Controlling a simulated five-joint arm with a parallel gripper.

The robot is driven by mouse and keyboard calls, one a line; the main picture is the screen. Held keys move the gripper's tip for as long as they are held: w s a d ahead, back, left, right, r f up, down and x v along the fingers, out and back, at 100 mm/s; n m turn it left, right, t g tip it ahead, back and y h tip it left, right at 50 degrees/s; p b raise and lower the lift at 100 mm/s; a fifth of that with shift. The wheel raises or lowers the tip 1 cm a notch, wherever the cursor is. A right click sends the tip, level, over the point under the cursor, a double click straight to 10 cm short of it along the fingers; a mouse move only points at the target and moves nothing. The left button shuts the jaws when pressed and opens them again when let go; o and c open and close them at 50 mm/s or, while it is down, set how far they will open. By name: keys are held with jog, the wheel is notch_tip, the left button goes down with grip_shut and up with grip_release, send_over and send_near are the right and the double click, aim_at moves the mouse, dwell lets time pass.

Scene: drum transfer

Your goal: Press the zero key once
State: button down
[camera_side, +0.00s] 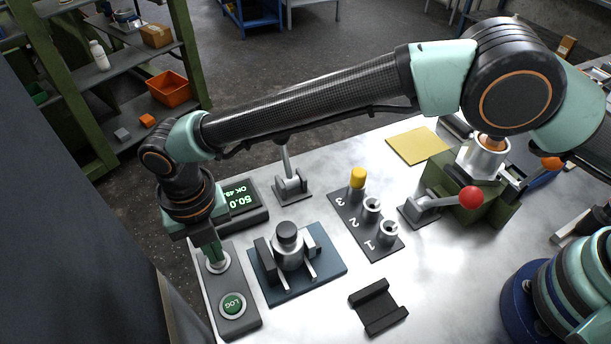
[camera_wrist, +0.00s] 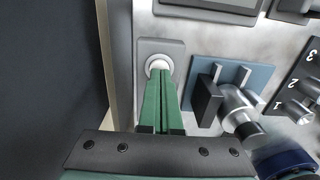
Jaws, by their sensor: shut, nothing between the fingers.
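My gripper (camera_side: 214,259) is shut and empty, pointing down at the pale key. In the wrist view the closed green fingertips (camera_wrist: 161,76) overlap the lower part of the pale key (camera_wrist: 158,65). I cannot tell whether they touch it. The LOG key is hidden there.
A display (camera_side: 245,201) reading about 50.0 and OK stands behind the panel. A blue plate (camera_side: 328,262) carrying a metal cylinder in a fixture is just right of it. A numbered post rack (camera_side: 345,215) and a black cradle (camera_side: 378,307) lie further right.

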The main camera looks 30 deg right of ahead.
notch_tip(320, 180, up, 13)
jog(key=shift+w+a, duration=0.15)
jog(key=shift+a, duration=0.1)
jog(key=shift+f, duration=0.15)
dwell(0.4)
